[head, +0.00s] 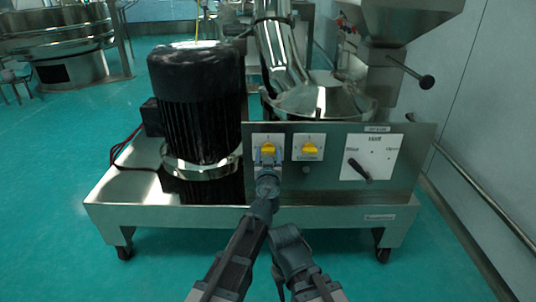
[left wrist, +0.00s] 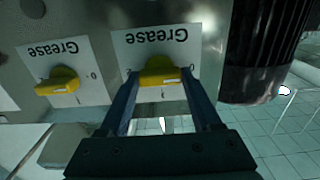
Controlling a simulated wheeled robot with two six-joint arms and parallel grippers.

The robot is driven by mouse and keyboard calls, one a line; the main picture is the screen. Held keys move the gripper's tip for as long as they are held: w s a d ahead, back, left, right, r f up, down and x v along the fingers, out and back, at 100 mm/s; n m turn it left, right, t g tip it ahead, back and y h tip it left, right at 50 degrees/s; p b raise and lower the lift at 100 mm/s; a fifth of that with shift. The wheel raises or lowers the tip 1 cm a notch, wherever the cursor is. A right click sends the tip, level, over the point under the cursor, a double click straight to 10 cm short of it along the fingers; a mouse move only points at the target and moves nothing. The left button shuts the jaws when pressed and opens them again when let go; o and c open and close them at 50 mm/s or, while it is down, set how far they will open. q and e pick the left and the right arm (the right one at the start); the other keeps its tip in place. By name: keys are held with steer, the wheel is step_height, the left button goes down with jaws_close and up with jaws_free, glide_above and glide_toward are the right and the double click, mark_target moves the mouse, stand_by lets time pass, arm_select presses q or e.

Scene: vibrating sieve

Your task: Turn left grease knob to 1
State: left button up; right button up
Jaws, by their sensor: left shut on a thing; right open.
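The left grease knob (head: 268,149) is a yellow knob on a white plate on the machine's front panel. My left gripper (head: 268,160) reaches up to it and is shut on it. In the left wrist view, which is upside down, this knob (left wrist: 160,72) sits between the two fingers (left wrist: 160,85). It lies roughly crosswise, with a 0 beside one end and a mark like 1 near its lower side. The right grease knob (head: 310,148) is untouched and also lies crosswise. My right gripper (head: 287,242) is lower, in front of the machine, open and apart from the panel.
A large black motor (head: 196,105) stands just left of the knobs. A white plate with a black lever (head: 360,170) is at the panel's right. The steel base (head: 150,215) juts out below the panel. The green floor in front is clear.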

arm_select(q)
steer(key=c, duration=0.4)
steer(key=m, duration=0.7)
steer(key=shift+m, duration=0.4)
steer(key=m, duration=0.5)
steer(key=shift+d, duration=0.1)
steer(key=shift+m, duration=2.4)
steer(key=shift+s, duration=0.1)
